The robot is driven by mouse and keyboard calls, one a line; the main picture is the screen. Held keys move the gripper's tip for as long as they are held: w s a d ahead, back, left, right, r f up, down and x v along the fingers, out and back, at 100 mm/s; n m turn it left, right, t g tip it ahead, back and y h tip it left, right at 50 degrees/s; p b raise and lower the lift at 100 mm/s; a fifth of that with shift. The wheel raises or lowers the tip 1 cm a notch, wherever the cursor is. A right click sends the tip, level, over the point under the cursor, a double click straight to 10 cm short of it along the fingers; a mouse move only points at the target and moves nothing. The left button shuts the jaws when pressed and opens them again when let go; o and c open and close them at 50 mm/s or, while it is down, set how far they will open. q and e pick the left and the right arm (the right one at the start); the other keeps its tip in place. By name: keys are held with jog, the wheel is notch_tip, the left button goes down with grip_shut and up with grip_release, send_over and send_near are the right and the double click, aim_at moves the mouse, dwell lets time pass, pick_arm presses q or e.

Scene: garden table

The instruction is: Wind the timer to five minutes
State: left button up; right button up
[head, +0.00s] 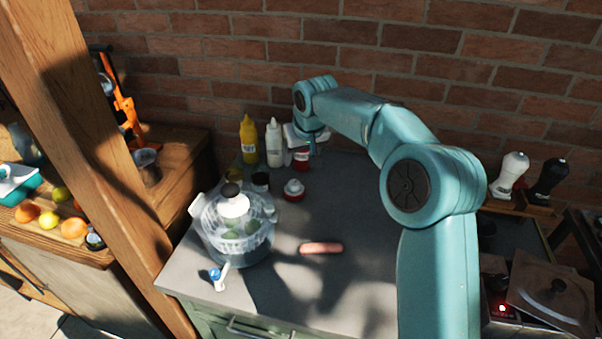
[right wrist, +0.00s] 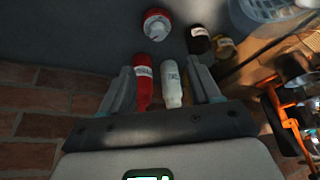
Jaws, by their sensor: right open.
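A small round red thing with a white knob on top, which looks like the timer (head: 294,190), stands on the grey counter (head: 345,215). It also shows at the top of the right wrist view (right wrist: 157,25), beyond my fingertips and apart from them. My right gripper (head: 310,147) is at the back of the counter, by the bottles near the wall. In the right wrist view its fingers (right wrist: 163,78) are apart. A red bottle (right wrist: 143,88) and a white bottle (right wrist: 171,85) show between them; I cannot tell whether the fingers touch these. My left gripper is not in view.
A yellow bottle (head: 248,140) stands at the back left. A dark jar (head: 260,181) is left of the timer. A clear salad spinner (head: 236,228) stands front left. A pinkish sausage-shaped thing (head: 321,248) lies in front. The counter right of the timer looks clear.

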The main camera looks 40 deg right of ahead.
aim_at(294, 183)
jog(key=p+x, duration=0.1)
jog(key=x, duration=0.4)
jog(key=p+x, duration=0.1)
jog(key=x, duration=0.4)
jog(key=p+x, duration=0.1)
jog(key=x, duration=0.4)
jog(key=shift+w+d+p, duration=0.2)
jog(key=shift+d+p, duration=0.1)
jog(key=shift+p, duration=0.1)
jog(key=shift+w+d+f, duration=0.1)
jog(key=shift+w+f, duration=0.05)
jog(key=shift+f, duration=0.25)
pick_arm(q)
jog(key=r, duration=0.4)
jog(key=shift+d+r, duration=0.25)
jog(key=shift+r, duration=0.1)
